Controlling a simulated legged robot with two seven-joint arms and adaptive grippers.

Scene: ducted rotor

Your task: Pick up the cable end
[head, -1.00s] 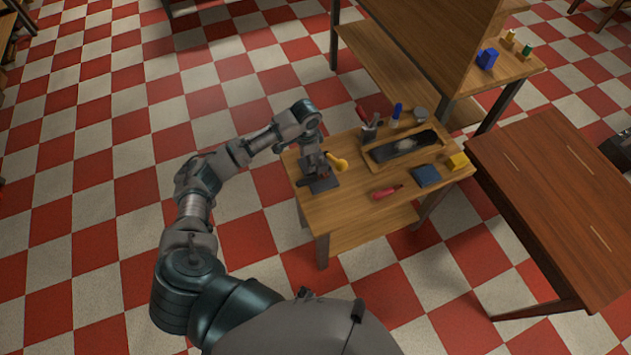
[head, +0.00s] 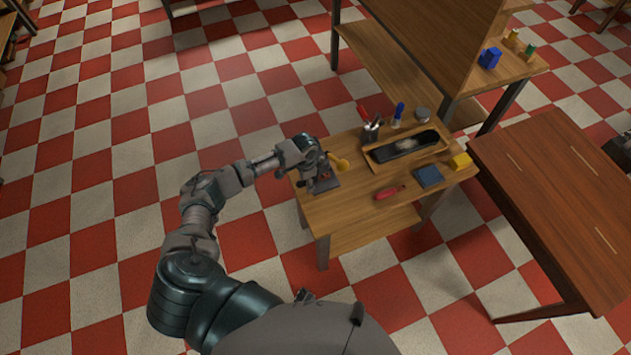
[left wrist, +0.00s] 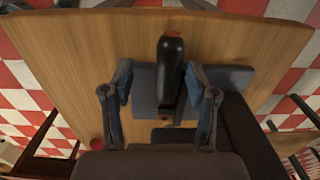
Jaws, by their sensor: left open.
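In the left wrist view a black, rounded, bar-like thing with a reddish tip, which looks like the cable end (left wrist: 171,62), lies over a grey pad (left wrist: 230,77) on the small wooden table. My left gripper (left wrist: 158,88) is open, with one finger on each side of the black thing; I cannot tell whether they touch it. In the head view my left gripper (head: 313,184) is low over the near left part of the table (head: 350,215), at the pad (head: 327,184). It hides the cable end there. My right gripper is not in view.
Near the gripper is a yellow item (head: 341,163). The table also holds a red-handled tool (head: 388,192), a dark blue block (head: 429,176), a yellow block (head: 461,161), a black tray (head: 405,148) and a tool holder (head: 371,133). A brown table (head: 545,200) stands to the right.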

